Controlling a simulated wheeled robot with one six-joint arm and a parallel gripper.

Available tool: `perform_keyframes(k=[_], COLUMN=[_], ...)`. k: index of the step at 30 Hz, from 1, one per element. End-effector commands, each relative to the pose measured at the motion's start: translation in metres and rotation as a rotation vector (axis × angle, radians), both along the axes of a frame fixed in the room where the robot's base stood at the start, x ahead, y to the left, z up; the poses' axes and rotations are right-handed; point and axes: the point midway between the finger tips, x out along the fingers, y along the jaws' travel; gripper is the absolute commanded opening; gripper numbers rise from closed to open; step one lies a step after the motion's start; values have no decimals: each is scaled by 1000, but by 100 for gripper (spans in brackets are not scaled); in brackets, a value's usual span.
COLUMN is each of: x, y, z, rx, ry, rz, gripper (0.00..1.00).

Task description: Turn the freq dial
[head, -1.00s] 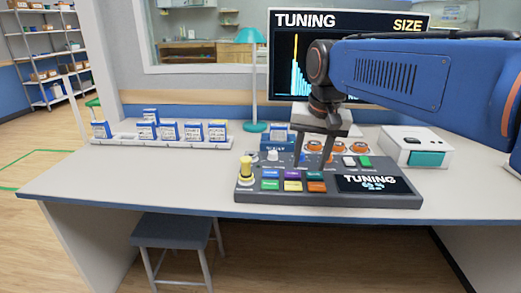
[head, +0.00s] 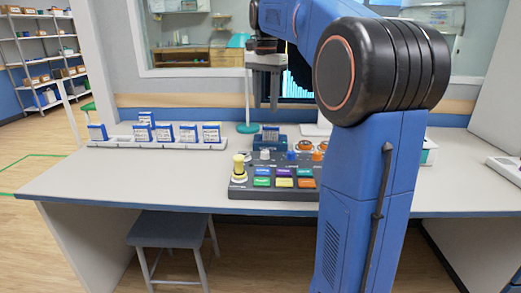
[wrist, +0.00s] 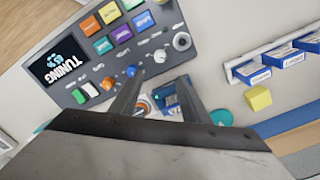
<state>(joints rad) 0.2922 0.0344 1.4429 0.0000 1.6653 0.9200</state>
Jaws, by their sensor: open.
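The dark control console (head: 245,192) sits on the bench; it also shows upside down in the wrist view (wrist: 84,50). Along its back row are a pale grey knob (head: 264,154), a blue knob (head: 291,156) and an orange knob (head: 316,156). The wrist view shows the grey knob (wrist: 160,56), blue knob (wrist: 131,71) and orange knob (wrist: 108,83). The labels are too small to tell which is the freq dial. My gripper (head: 267,106) is open and empty, raised above the knob row; its fingertips (wrist: 158,78) touch nothing. My arm hides the console's right side in the head view.
A blue box (head: 269,138) and orange-topped round things (head: 304,145) sit behind the console. A white rack (head: 160,145) holds blue cartons at left. The bench front-left (head: 120,180) is clear.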

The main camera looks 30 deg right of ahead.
Motion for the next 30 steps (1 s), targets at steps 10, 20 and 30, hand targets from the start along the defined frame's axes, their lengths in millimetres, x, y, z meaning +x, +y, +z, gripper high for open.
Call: perform_keyframes(k=[10, 20, 30], x=[-1, -1, -1], y=[1, 1, 1], z=[-51, -110, -159], rx=[1, 1, 0], ry=[1, 1, 0], rz=[2, 3, 3], gripper=[42, 42, 42])
